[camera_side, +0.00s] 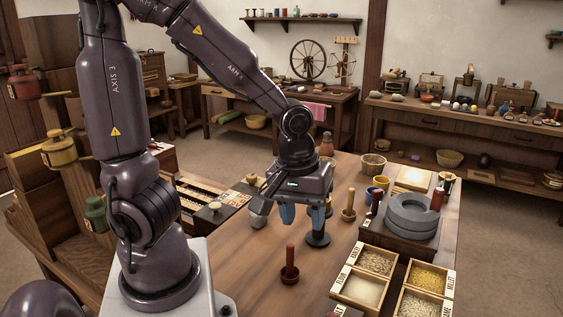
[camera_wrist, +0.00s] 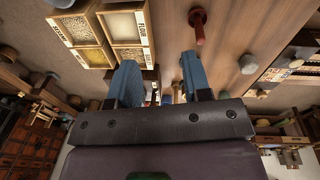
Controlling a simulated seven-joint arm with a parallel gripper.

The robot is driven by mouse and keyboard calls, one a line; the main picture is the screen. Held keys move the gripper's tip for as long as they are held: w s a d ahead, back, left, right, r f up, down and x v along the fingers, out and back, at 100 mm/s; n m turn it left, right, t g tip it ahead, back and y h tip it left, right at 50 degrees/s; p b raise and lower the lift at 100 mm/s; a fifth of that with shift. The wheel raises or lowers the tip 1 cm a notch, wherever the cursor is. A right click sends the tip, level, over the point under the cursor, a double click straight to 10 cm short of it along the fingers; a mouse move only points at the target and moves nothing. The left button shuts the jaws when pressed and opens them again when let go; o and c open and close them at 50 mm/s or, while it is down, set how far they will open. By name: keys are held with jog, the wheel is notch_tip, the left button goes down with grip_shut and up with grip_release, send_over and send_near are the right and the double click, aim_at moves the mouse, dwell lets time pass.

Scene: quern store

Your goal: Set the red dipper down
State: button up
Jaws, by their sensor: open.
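The red dipper (camera_side: 289,262) stands upright on the wooden table (camera_side: 255,285), its handle pointing up. It also shows near the top of the wrist view (camera_wrist: 198,25). Nothing holds it. My gripper (camera_side: 302,218) is open above the table, behind the dipper and apart from it. Its two blue fingers point down. In the wrist view the fingers of my gripper (camera_wrist: 160,68) are spread, with no held thing visible between them. A dark round-based stand (camera_side: 317,240) shows just below the right finger; I cannot tell whether they touch.
Labelled wooden grain boxes (camera_side: 359,290) stand at the front right. A grey stone quern (camera_side: 412,215) is behind them. A wooden peg-like piece (camera_side: 348,206) stands right of my gripper. The tabletop around the red dipper is clear.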

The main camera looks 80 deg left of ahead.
jog(key=s+d+r+m+t, duration=0.2)
jog(key=s+r+m+t, duration=0.2)
jog(key=r+m, duration=0.6)
jog(key=shift+w+v, duration=0.2)
jog(key=shift+v, duration=1.05)
